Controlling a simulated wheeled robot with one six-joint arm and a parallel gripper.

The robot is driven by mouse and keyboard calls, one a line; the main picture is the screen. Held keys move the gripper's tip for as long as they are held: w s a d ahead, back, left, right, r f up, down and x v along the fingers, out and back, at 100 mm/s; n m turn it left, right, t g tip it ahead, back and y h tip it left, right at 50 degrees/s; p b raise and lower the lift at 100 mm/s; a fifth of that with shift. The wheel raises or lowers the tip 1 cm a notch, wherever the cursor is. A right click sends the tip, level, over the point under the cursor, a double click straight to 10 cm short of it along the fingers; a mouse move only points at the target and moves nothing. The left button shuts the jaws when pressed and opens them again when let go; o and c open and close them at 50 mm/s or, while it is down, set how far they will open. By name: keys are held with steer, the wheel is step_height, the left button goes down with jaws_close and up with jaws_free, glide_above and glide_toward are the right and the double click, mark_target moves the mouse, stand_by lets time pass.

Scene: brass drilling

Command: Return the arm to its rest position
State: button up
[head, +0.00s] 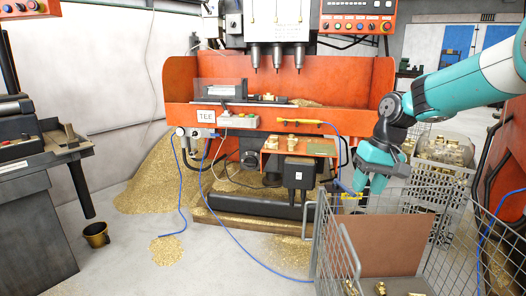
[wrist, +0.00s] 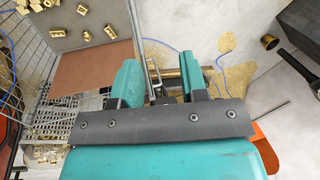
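My gripper (head: 362,186) hangs at the end of my teal arm (head: 455,90), above the back left part of the wire basket (head: 330,235) in the head view. In the wrist view its two teal fingers (wrist: 158,82) stand apart with a gap between them. I see no part held there; a metal post of the basket and brownish things behind show through the gap. A small yellow thing lies just below the fingertips in the head view; I cannot tell what it is. The arm is stretched out to the left from the right edge.
The orange drilling machine (head: 180,92) stands behind, with brass chips (head: 150,190) heaped around it. The basket holds a brown divider (head: 385,245) and several brass parts (wrist: 85,37). A dark bench (head: 35,220) and a brass-coloured cup (head: 96,234) are at left. Open floor lies between.

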steer(key=s+a+r+n+p, duration=0.1)
steer(key=s+a+r, duration=0.25)
steer(key=s, duration=0.25)
steer(key=s+a+r+n+p, duration=0.1)
steer(key=s+a+r+n, duration=0.15)
steer(key=s+a, duration=0.2)
steer(key=s+a+r+n+p, duration=0.1)
steer(key=s+a, duration=0.1)
steer(key=s, duration=0.8)
steer(key=s+a+r+n+y+p, duration=0.1)
steer(key=s+a+n, duration=0.1)
steer(key=s, duration=0.9)
steer(key=shift+a+y+p, duration=0.3)
steer(key=shift+a+p, duration=0.05)
steer(key=shift+a, duration=0.05)
steer(key=shift+r, duration=0.1)
steer(key=shift+c, duration=0.2)
